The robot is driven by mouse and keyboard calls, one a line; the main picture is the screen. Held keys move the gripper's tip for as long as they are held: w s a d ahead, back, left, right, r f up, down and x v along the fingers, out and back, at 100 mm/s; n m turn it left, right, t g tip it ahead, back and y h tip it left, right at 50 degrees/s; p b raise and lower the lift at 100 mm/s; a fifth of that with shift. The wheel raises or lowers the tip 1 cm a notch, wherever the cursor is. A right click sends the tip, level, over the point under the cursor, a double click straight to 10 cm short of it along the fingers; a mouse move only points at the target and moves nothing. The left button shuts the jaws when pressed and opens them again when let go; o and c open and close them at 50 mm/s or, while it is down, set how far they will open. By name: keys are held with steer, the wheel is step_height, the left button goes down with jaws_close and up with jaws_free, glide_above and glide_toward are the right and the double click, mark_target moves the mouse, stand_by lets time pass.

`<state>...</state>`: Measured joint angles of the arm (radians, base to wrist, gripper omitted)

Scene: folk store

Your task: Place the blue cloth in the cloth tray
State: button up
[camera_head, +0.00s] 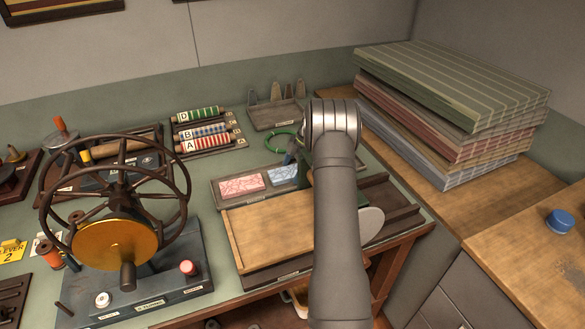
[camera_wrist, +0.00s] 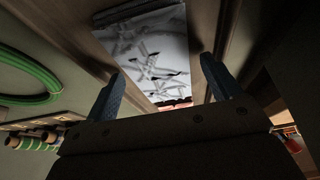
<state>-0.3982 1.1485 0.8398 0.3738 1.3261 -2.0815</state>
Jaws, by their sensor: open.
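A flat blue-grey patterned cloth (camera_head: 283,175) lies in a dark shallow holder (camera_head: 217,195), right of a red patterned cloth (camera_head: 242,186). In the wrist view a pale grey patterned piece (camera_wrist: 150,45) lies between and beyond my fingertips; it looks like the same blue cloth. My gripper (camera_wrist: 162,66) is open with nothing between its fingers. In the head view, my gripper (camera_head: 290,157) is just above the far side of the blue cloth, partly hidden by my arm. I cannot tell whether it touches. A low-rimmed wooden tray (camera_head: 270,232) lies in front; which part is the cloth tray is unclear.
A spoked wheel machine (camera_head: 118,240) stands at the left. Printed rollers (camera_head: 205,144) and a green ring (camera_head: 284,139) lie behind the cloths. A blue round object (camera_head: 559,221) sits on the right counter.

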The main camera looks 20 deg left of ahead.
mark_target(287, 172)
steer(key=v, duration=1.2)
steer(key=shift+r, duration=0.1)
steer(key=x, duration=1.2)
step_height(287, 172, up, 2)
steer(key=shift+r, duration=0.85)
